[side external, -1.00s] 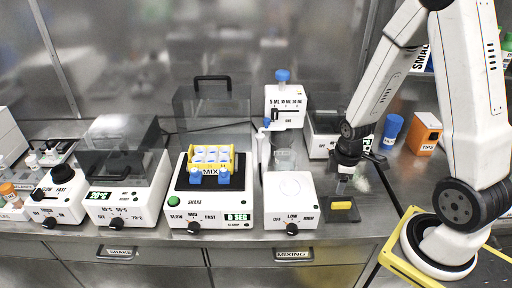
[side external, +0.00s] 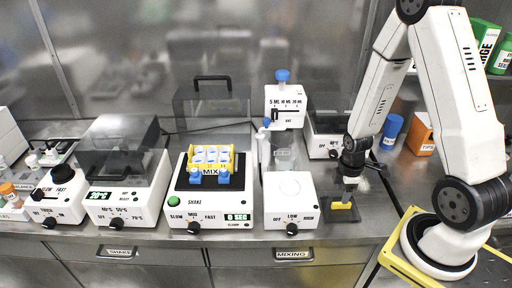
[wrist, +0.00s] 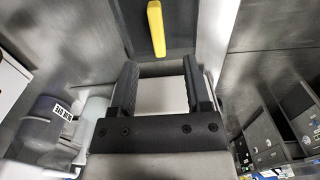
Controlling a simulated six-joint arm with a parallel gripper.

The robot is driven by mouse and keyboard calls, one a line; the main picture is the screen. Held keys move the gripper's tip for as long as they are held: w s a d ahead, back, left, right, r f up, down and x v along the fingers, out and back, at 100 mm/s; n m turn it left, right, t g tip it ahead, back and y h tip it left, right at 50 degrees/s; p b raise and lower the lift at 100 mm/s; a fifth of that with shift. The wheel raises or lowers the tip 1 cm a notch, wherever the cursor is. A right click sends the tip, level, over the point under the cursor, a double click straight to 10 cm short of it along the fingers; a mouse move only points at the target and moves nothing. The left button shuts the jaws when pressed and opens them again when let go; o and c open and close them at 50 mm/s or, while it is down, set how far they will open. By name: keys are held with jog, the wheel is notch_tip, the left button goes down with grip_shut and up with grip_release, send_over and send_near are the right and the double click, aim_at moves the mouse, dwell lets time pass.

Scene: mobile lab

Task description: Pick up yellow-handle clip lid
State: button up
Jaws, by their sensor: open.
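The clip lid (side external: 353,215) is a dark flat piece with a yellow handle (side external: 342,206). It lies at the bench front, right of the white LOW/HIGH mixer. In the wrist view the dark lid (wrist: 186,30) is at the top, with its yellow handle (wrist: 156,28) upright in the picture. My gripper (side external: 348,193) is just above the lid, pointing down. In the wrist view my gripper (wrist: 160,68) is open, its two black fingers apart with nothing held between them. The handle appears ahead of the fingertips, roughly in line with the gap.
The mixer (side external: 290,205) stands close left of the lid. Behind are a grey-lidded device (side external: 325,125), a blue-capped bottle (side external: 391,130) and an orange TIPS box (side external: 420,136). Bare bench (side external: 390,190) lies to the right. A shaker (side external: 210,205) holds a yellow rack further left.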

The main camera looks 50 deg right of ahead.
aim_at(340, 203)
jog(key=shift+f, duration=0.2)
jog(key=shift+d+f, duration=0.1)
jog(key=shift+f, duration=2.4)
grip_shut()
